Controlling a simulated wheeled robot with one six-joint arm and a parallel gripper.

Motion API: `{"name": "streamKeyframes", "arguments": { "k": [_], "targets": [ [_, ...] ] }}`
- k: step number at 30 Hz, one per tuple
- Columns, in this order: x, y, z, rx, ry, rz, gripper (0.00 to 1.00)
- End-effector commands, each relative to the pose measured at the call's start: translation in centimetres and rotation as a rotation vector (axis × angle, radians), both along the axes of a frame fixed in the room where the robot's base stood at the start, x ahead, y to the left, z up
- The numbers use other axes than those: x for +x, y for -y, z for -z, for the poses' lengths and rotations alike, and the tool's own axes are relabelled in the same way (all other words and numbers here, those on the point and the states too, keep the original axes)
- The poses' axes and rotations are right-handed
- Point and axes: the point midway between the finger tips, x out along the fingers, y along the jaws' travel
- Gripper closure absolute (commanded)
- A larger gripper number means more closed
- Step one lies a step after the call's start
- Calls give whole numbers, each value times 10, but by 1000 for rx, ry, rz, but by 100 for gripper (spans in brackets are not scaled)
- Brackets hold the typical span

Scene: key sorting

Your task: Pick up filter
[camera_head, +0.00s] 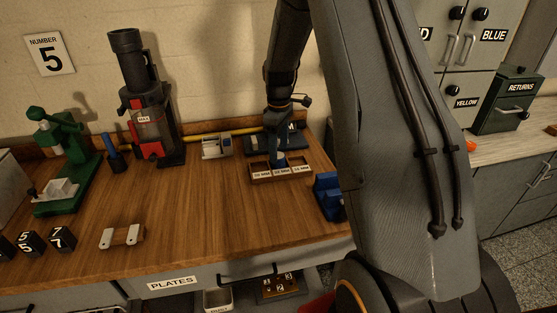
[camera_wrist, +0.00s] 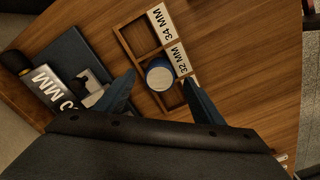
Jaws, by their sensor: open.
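A round piece with a pale top and blue rim, likely the filter (camera_wrist: 159,76), sits in the wooden tray (camera_wrist: 124,43), beside the 32 MM label, in the wrist view. My gripper (camera_wrist: 160,77) is open, with one blue finger on each side of the round piece. I cannot tell whether the fingers touch it. In the head view, my gripper (camera_head: 279,157) points down over the tray (camera_head: 252,177), which carries several size labels along its front. The gripper and arm hide most of the piece there.
A dark blue device with an MM sign (camera_head: 262,143) stands just behind the tray. A blue block (camera_head: 328,197) lies to its right, and a small grey device (camera_head: 216,147) to its left. A red and black machine (camera_head: 150,130) and green press (camera_head: 62,160) stand further left. The middle bench is clear.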

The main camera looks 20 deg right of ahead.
Motion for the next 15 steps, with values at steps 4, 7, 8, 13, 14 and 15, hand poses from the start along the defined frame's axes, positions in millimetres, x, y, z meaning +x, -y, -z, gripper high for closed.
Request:
{"name": "streamKeyframes", "arguments": {
  "k": [4, 7, 8, 13, 14, 15],
  "targets": [
    [0, 0, 17, 1, -1, 0, 38],
    [0, 0, 20, 0, 1, 0, 38],
    [0, 0, 21, 0, 1, 0, 38],
    [0, 0, 21, 0, 1, 0, 38],
    [0, 0, 21, 0, 1, 0, 43],
    [0, 0, 21, 0, 1, 0, 50]
  ]
}}
